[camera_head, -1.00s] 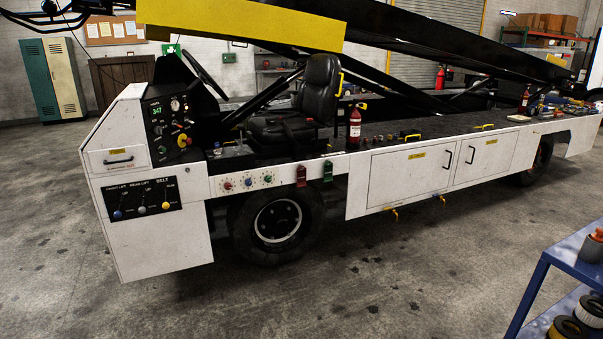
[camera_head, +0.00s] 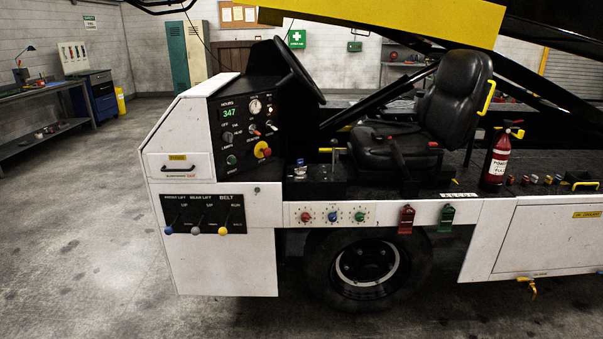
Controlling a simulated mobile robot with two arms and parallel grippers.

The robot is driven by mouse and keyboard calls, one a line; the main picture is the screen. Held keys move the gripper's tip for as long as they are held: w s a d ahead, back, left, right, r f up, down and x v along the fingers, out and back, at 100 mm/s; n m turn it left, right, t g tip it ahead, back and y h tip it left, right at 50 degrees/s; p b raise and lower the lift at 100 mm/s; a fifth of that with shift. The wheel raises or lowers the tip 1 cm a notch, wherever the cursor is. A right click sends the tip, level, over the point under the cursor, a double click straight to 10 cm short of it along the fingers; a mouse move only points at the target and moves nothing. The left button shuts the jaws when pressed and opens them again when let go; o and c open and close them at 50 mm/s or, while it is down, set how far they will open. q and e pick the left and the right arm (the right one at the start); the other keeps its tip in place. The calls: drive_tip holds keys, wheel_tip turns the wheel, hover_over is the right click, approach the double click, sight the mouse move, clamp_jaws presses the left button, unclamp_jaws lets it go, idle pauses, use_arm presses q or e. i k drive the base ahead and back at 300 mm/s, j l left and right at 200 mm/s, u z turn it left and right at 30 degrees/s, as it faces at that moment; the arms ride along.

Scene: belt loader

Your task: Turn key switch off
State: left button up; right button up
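The belt loader (camera_head: 225,265) stands ahead with its white front corner toward me. Its black dashboard panel (camera_head: 240,155) carries a lit display reading 347, a gauge, a red knob on a yellow base, and several small knobs and switches. The key switch is too small to pick out for sure among the controls on that panel. Its position cannot be read. Neither of my grippers is in view.
A black seat (camera_head: 425,125), a steering wheel (camera_head: 300,72) and a red fire extinguisher (camera_head: 496,158) are on the loader. A lever panel (camera_head: 203,214) is on its front side. A workbench (camera_head: 45,105) stands at the far left. The concrete floor (camera_head: 90,230) at left is clear.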

sight(302, 171)
drive_tip(key=i+j, duration=1.05)
drive_tip(key=i+l+z, duration=0.05)
drive_tip(key=i, duration=0.05)
